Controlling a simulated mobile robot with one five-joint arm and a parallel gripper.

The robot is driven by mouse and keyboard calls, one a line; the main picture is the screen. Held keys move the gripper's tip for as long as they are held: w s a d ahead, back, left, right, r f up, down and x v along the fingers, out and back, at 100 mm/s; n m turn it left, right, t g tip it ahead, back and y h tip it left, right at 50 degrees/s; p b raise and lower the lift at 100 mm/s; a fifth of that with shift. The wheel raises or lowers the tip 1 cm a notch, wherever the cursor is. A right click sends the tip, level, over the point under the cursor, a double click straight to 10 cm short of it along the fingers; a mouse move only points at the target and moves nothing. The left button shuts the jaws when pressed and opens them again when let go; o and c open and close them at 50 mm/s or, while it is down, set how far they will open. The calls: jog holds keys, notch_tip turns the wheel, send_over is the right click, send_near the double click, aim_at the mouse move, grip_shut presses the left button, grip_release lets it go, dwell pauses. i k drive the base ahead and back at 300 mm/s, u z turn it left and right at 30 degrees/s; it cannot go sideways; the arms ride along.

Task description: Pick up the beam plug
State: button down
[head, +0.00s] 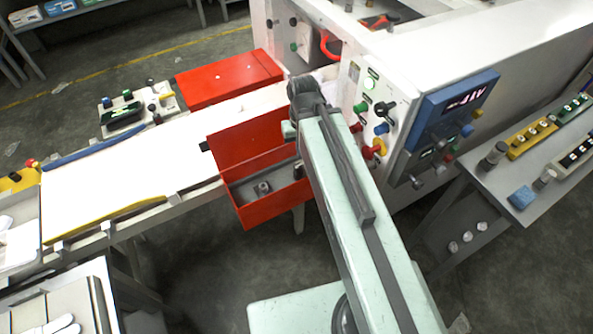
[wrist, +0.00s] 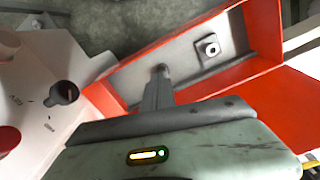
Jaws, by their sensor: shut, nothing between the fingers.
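An open red box (head: 262,211) with a grey inside hangs at the side of the white conveyor. A small grey metal piece (head: 262,188), which looks like the beam plug, sits on its floor. My gripper (wrist: 161,71) is shut and empty over the box, apart from the piece, which lies beyond and to the right of the fingertips in the wrist view. In the head view my arm mostly hides the gripper.
The red box's raised lid (head: 247,140) stands behind its opening. The white machine's control panel (head: 380,120) with knobs is close to the right of my arm. A dark knob (wrist: 62,93) on a white panel is left of my gripper.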

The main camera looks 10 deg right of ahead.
aim_at(298, 171)
jog(key=u, duration=0.1)
jog(key=k, duration=0.5)
jog(key=u, duration=4)
jog(key=k, duration=1.2)
jog(key=z, duration=0.85)
jog(key=i, duration=0.5)
